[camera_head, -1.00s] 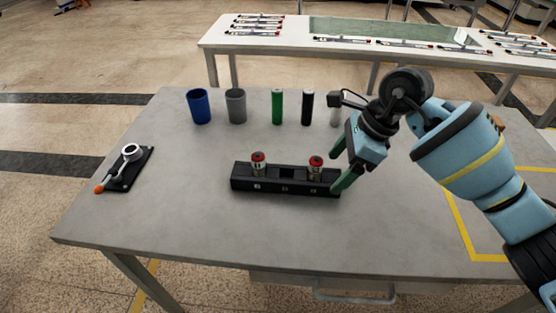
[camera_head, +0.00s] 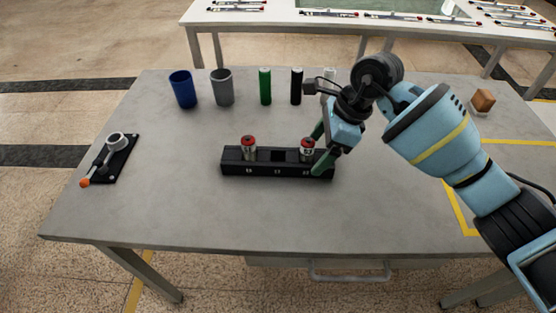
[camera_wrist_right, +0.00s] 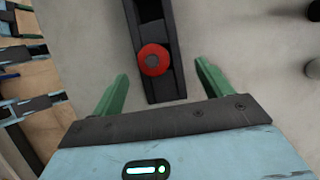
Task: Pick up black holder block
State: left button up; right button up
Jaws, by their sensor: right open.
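The black holder block (camera_head: 263,169) lies on the grey table in the middle of the head view. Two red-topped cylinders stand in it, a left one (camera_head: 249,149) and a right one (camera_head: 307,149). My right gripper (camera_head: 319,153) is at the block's right end, its green fingers open. In the right wrist view the block (camera_wrist_right: 164,87) runs up between the open fingers (camera_wrist_right: 160,88), with a red cap (camera_wrist_right: 153,59) near its end. The fingers stand on either side with a gap; I see no grip on the block. My left gripper is not in view.
Behind the block stand a blue cup (camera_head: 183,90), a grey cup (camera_head: 222,88), a green cylinder (camera_head: 265,86) and a black cylinder (camera_head: 296,86). A lever device (camera_head: 110,157) lies at left. A brown block (camera_head: 483,101) sits at right. The table front is clear.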

aim_at(313, 155)
jog(key=shift+x, duration=2)
jog(key=shift+c, duration=0.2)
jog(key=c, duration=1)
jog(key=shift+r, duration=0.15)
jog(key=shift+c, duration=0.2)
jog(key=shift+w+r, duration=0.1)
jog(key=shift+r, duration=0.4)
notch_tip(313, 155, up, 3)
jog(key=shift+f, duration=0.25)
jog(key=s, duration=0.5)
jog(key=s+a+r, duration=0.1)
jog(key=s, duration=1)
jog(key=shift+a+r, duration=0.15)
jog(key=shift+a, duration=0.1)
